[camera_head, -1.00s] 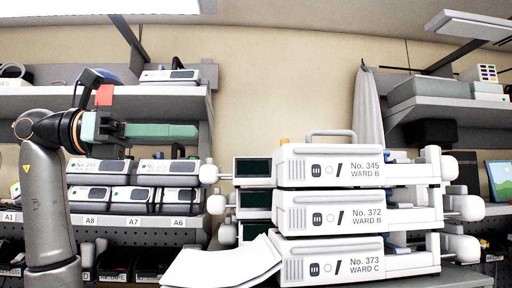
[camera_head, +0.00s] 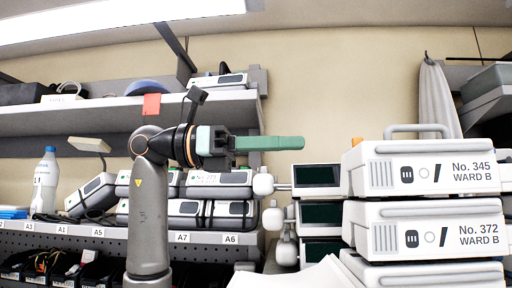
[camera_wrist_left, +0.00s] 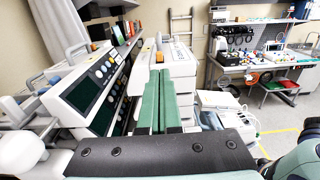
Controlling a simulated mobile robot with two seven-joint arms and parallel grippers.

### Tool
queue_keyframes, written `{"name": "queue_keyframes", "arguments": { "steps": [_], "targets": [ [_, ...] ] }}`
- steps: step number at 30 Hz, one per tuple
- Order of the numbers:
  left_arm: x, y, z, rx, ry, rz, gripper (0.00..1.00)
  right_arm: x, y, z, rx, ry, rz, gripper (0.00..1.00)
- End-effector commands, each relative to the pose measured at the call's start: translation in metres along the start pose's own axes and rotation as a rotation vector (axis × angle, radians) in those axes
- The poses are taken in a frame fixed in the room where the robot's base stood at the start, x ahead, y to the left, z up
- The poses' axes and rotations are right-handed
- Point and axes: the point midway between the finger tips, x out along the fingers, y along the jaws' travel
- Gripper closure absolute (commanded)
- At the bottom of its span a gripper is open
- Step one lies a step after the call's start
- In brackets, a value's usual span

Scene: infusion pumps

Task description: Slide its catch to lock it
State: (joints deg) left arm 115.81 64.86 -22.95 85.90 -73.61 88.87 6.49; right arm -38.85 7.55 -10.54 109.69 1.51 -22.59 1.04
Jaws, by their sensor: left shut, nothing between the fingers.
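A stack of white infusion pumps stands at the right in the head view. The top pump (camera_head: 425,165) reads No. 345 WARD B, and the pump below it (camera_head: 430,228) reads No. 372 WARD B. A small orange part (camera_head: 357,142) shows behind the top pump's upper edge; I cannot tell whether it is the catch. My left gripper (camera_head: 300,143) has long green fingers, shut and empty, pointing right, above and left of the stack. In the left wrist view the closed fingers (camera_wrist_left: 158,84) point toward a white pump (camera_wrist_left: 168,62) with an orange part on top. My right gripper is not in view.
Dark screens (camera_head: 318,175) and white round knobs (camera_head: 263,184) stick out left of the stack. Shelves with more pumps (camera_head: 220,180) stand behind my left arm. White sheets (camera_head: 300,276) lie in front. A bottle (camera_head: 46,180) stands far left.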

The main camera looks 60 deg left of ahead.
Motion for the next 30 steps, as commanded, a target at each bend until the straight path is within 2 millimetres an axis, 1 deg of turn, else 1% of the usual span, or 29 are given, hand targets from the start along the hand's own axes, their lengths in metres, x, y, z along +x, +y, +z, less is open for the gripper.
{"name": "queue_keyframes", "arguments": {
  "steps": [1, 3, 6, 10, 15, 26, 30],
  "targets": [
    [0.012, -0.001, -0.001, 0.002, 0.002, -0.003, 1.00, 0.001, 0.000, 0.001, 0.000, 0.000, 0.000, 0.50],
    [0.026, 0.000, -0.001, 0.000, 0.002, -0.002, 1.00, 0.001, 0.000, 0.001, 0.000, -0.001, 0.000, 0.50],
    [0.043, -0.001, 0.000, 0.001, 0.001, -0.003, 1.00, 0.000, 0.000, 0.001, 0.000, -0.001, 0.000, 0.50],
    [0.058, -0.001, 0.000, 0.000, 0.001, -0.001, 1.00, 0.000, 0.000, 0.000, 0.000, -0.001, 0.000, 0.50],
    [0.067, 0.000, 0.000, 0.000, -0.001, 0.000, 1.00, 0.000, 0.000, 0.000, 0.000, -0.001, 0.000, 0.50],
    [0.069, 0.000, 0.001, 0.000, 0.000, 0.001, 1.00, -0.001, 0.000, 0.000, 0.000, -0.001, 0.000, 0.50],
    [0.085, 0.000, 0.002, 0.001, 0.004, -0.001, 1.00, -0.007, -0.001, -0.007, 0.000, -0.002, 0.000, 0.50]
  ]
}}
